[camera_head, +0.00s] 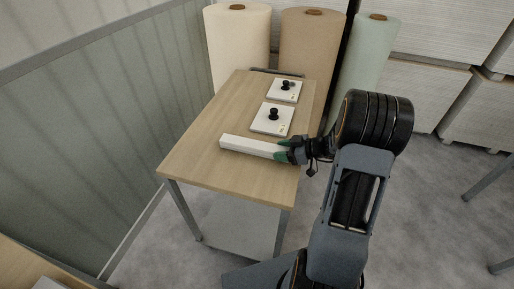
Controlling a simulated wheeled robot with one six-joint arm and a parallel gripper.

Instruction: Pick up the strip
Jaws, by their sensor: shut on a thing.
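The strip is a long, pale, narrow bar (245,146) lying across the wooden table (195,155), near its front half. My gripper (284,150) is at the strip's right end, with its green-tipped fingers closed on it. My arm reaches in from the right. The strip looks roughly level and close to the tabletop; whether it touches the table cannot be told. Its right end is partly hidden by the fingers.
Two white plates with black knobs, a nearer one (262,126) and a farther one (285,97), lie behind the strip. Large rolls (308,50) stand behind the table. A grey-green partition (120,95) runs along the left. The table's front left is clear.

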